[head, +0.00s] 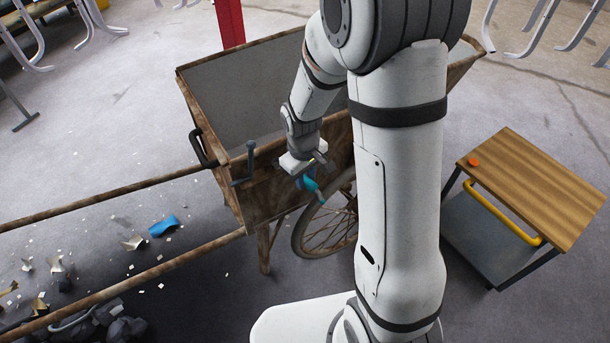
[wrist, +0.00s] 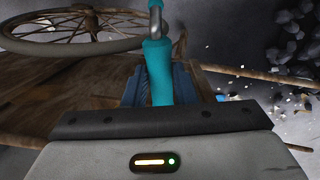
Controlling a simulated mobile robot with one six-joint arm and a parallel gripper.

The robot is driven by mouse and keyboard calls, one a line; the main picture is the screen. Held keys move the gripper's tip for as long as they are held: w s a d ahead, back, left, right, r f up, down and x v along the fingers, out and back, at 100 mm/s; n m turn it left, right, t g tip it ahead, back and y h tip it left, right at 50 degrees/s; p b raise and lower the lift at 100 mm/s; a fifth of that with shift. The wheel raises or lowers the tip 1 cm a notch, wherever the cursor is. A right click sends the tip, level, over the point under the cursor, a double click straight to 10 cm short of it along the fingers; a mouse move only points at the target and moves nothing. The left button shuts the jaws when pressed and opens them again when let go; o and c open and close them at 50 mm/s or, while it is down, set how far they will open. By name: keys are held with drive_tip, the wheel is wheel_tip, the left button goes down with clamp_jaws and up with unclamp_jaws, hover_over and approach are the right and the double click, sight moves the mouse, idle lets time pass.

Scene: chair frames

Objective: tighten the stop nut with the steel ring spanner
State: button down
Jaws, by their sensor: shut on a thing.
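My gripper (head: 308,178) is in front of the side of the wooden handcart (head: 262,195), above its spoked wheel (head: 328,228). It is shut on a teal-handled tool (head: 313,188), which I take to be the ring spanner. In the wrist view the teal handle (wrist: 158,70) runs up from between the blue jaws (wrist: 158,88). The stop nut cannot be made out in either view.
A dark upright lever (head: 250,160) stands on the cart's side, left of my gripper. Two long shafts (head: 110,192) reach left. A wood-topped trolley (head: 540,190) with an orange disc (head: 473,162) stands right. Blue scrap (head: 163,226) and debris lie on the floor at left.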

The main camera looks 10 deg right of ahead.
drive_tip(key=shift+f, duration=0.4)
drive_tip(key=shift+f+b, duration=0.1)
drive_tip(key=shift+b, duration=0.3)
drive_tip(key=s+a+m, duration=0.1)
drive_tip(key=a+m, duration=0.6)
drive_tip(key=shift+s, duration=0.3)
drive_tip(key=c, duration=1.8)
unclamp_jaws()
drive_tip(key=shift+a, duration=0.15)
clamp_jaws()
drive_tip(key=shift+r, duration=0.2)
